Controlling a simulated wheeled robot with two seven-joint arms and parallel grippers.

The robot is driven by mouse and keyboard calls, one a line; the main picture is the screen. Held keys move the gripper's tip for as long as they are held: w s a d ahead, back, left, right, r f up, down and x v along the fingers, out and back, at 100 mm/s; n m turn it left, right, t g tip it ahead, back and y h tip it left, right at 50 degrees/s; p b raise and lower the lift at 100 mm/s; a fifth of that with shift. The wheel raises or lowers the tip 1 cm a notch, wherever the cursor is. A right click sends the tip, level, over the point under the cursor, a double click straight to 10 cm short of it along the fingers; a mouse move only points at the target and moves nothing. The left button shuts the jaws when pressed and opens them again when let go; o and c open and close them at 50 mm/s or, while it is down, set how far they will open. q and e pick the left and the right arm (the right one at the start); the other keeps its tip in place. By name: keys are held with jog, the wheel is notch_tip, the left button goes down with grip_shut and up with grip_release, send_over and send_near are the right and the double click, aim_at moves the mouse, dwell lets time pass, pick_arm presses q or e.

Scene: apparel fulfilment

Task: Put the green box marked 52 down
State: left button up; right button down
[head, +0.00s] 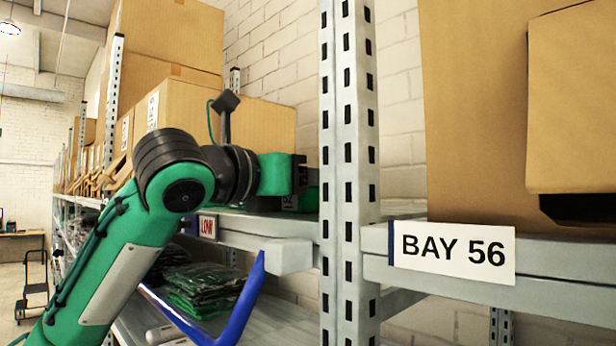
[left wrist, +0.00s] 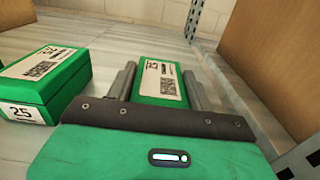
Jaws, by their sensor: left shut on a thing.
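In the left wrist view, my left gripper (left wrist: 160,88) is shut on a green box (left wrist: 160,98) with a white label and barcode on top. One finger lies along each side of it. The number on its label is too small to read surely. The box is over the pale shelf board; I cannot tell whether it touches. A second green box (left wrist: 42,83), with 25 on its front label, stands to the left, apart from the held one. In the head view, my left gripper (head: 300,178) reaches over the shelf beside the metal upright, its fingertips largely hidden. My right gripper is not in view.
A slotted metal upright (head: 347,170) stands just right of my left gripper. Cardboard boxes (head: 215,115) fill the shelf behind my arm. A large carton (head: 475,110) sits above the BAY 56 sign (head: 453,252). Bagged garments (head: 200,288) lie on the lower shelf.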

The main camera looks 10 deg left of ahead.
pick_arm(q)
jog(key=o, duration=0.8)
jog(key=shift+o, duration=0.8)
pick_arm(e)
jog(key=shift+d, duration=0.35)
pick_arm(q)
jog(key=shift+s+a+b, duration=0.3)
jog(key=shift+s+b, duration=0.1)
jog(key=shift+b, duration=0.05)
jog(key=b+v, duration=0.5)
jog(key=v, duration=0.6)
jog(key=shift+b, duration=0.3)
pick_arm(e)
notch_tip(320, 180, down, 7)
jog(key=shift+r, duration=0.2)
